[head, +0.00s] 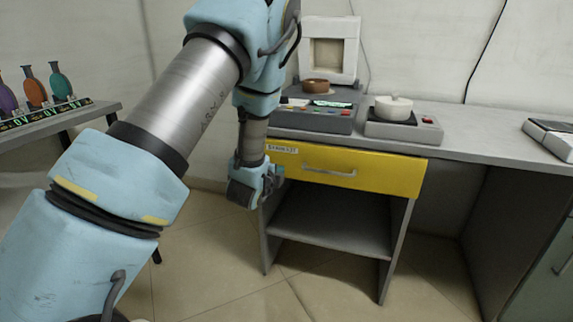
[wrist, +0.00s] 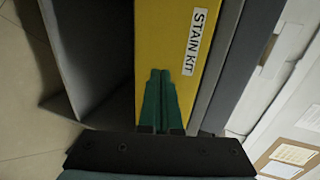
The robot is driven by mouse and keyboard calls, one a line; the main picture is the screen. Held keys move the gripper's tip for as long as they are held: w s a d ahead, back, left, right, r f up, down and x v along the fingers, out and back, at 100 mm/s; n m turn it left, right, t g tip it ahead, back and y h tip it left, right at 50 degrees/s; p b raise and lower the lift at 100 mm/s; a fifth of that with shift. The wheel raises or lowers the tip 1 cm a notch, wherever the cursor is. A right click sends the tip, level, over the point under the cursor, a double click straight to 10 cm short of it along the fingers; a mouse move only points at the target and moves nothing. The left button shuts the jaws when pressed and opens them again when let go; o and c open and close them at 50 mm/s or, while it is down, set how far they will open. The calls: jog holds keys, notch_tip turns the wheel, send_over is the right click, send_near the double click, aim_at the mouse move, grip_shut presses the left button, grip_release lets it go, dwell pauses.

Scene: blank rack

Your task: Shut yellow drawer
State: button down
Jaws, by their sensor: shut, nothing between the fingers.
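The yellow drawer (head: 385,173) is under the grey bench top, with a metal bar handle (head: 330,170) across its front. A white label reading STAIN KIT (wrist: 195,42) is near the front's left end. The front looks close to the cabinet; I cannot tell whether a small gap remains behind it. My gripper (head: 277,174) is at the drawer's left end, below the label and away from the handle. In the wrist view, its green fingers (wrist: 160,75) are together and empty, with their tips over the yellow front (wrist: 160,30). I cannot tell whether they touch it.
An open shelf (head: 330,225) is below the drawer. A grey device with a white pot (head: 393,105) and a brown bowl (head: 315,86) are on the bench (head: 465,140). Colored flasks (head: 60,80) stand on a side table at left. Floor (head: 225,260) is clear before the cabinet.

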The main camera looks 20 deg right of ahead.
aim_at(290, 159)
jog(key=x, duration=0.4)
jog(key=r+x, duration=0.1)
jog(key=x, duration=0.2)
jog(key=shift+d+p, duration=0.1)
jog(key=shift+p, duration=0.2)
jog(key=shift+w+d, duration=0.15)
jog(key=shift+w, duration=0.05)
jog(key=w+d+b, duration=0.1)
jog(key=w+d, duration=0.1)
jog(key=shift+w+d, duration=0.25)
jog(key=shift+w, duration=0.15)
jog(key=shift+w+d+r, duration=0.15)
jog(key=shift+d+r, duration=0.05)
jog(key=shift+r, duration=0.1)
